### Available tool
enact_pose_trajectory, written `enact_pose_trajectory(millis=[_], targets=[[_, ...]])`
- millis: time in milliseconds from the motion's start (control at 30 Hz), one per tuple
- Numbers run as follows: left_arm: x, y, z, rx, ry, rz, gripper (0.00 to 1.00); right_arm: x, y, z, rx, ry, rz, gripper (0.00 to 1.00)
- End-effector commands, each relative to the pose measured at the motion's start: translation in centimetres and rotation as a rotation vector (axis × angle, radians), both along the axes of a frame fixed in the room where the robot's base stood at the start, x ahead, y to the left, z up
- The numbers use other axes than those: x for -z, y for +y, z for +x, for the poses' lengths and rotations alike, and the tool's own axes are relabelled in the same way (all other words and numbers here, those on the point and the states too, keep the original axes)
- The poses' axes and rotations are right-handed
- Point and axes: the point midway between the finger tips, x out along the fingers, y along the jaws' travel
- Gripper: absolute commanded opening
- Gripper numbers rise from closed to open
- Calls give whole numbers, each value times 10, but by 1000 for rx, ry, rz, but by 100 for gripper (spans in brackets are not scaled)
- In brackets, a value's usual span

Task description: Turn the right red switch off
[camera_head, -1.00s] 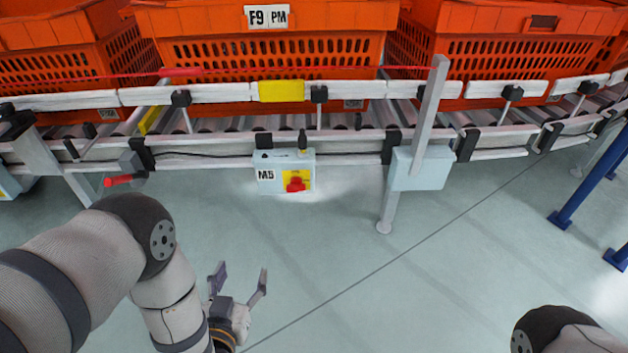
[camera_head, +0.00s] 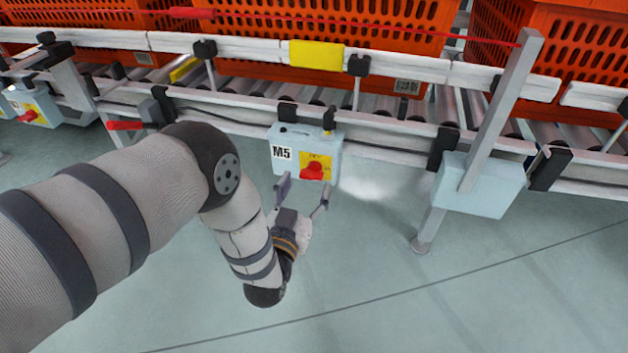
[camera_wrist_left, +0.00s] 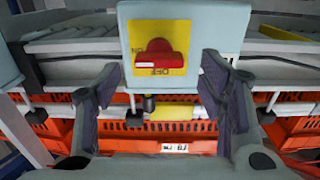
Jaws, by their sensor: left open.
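The right red switch (camera_head: 313,171) is a red knob on a yellow plate, on the pale blue M5 box (camera_head: 329,146) below the conveyor rail. In the left wrist view, which looks upside down, the switch (camera_wrist_left: 160,62) shows its bar lying across, with lettering that seems to read OFF and ON on the plate. My left gripper (camera_head: 304,194) is open and empty, just in front of and below the box. In the wrist view its fingers (camera_wrist_left: 160,78) stand on either side of the knob, apart from it. My right gripper is out of view.
Another box with a red switch (camera_head: 28,116) hangs at the far left. A red handle (camera_head: 125,125) sticks out left of M5. A metal post with a pale blue box (camera_head: 480,186) stands to the right. Orange totes (camera_head: 560,60) sit on the conveyor. The floor below is clear.

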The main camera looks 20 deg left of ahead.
Motion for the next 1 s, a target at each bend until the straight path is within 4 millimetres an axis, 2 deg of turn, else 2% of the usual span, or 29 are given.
enact_pose_trajectory(millis=[33,100,200,533,567,700,767,1000], targets=[[6,1,11,-1,0,0,63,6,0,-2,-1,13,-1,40],[4,2,25,0,-1,0,63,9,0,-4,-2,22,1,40],[3,3,38,0,0,0,63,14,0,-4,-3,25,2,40],[0,3,45,1,1,1,63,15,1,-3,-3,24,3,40],[0,3,45,1,1,0,59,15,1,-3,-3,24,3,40],[0,3,45,1,1,0,27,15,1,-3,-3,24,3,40],[0,3,44,1,1,0,15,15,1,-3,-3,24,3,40],[0,3,44,1,1,-14,15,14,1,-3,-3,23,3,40]])
